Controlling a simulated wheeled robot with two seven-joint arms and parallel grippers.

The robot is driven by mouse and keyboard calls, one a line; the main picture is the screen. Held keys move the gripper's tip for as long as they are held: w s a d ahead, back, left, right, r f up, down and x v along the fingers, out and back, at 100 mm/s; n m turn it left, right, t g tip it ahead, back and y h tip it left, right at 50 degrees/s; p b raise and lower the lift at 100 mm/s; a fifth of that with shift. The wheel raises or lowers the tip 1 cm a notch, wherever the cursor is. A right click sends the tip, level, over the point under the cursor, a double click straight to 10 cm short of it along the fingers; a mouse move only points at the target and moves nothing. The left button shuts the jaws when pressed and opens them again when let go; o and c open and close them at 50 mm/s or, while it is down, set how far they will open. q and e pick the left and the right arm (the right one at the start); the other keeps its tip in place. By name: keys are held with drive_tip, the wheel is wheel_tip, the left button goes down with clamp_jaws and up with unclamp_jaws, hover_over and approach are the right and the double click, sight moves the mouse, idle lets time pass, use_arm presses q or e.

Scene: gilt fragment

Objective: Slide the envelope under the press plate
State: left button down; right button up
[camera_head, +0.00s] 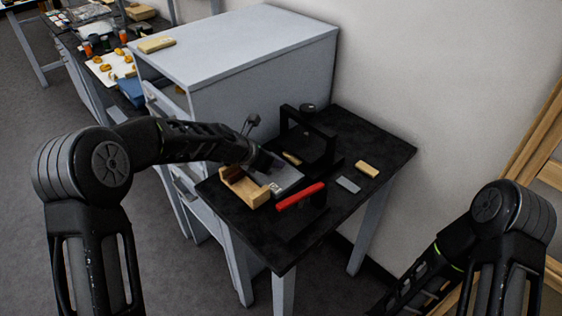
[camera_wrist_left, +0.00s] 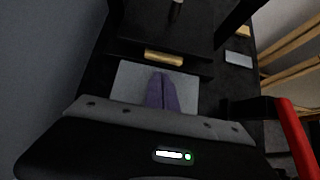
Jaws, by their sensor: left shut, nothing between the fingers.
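A flat pale grey envelope (camera_head: 287,180) lies on the black table in front of the press, beside a wooden holder (camera_head: 245,188). In the left wrist view the envelope (camera_wrist_left: 130,80) has its far edge at a dark slab with a brass-coloured strip (camera_wrist_left: 163,58), apparently the press plate; whether any of it is underneath I cannot tell. The black press frame (camera_head: 318,130) stands behind, with a red handle (camera_head: 300,197) in front. My left gripper (camera_wrist_left: 162,92) is shut and empty, its purplish fingertips over the envelope. My right gripper is out of view.
A light wooden block (camera_head: 367,169) and a grey block (camera_head: 347,184) lie on the table's right side. A grey cabinet (camera_head: 240,60) stands behind and left. The wall is behind; a wooden rack (camera_head: 540,130) is at the right.

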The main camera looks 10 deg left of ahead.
use_arm(q)
drive_tip(key=v, duration=1.1)
drive_tip(key=shift+s+a+f, duration=0.2)
drive_tip(key=shift+s+f, duration=0.05)
drive_tip(key=shift+f, duration=0.1)
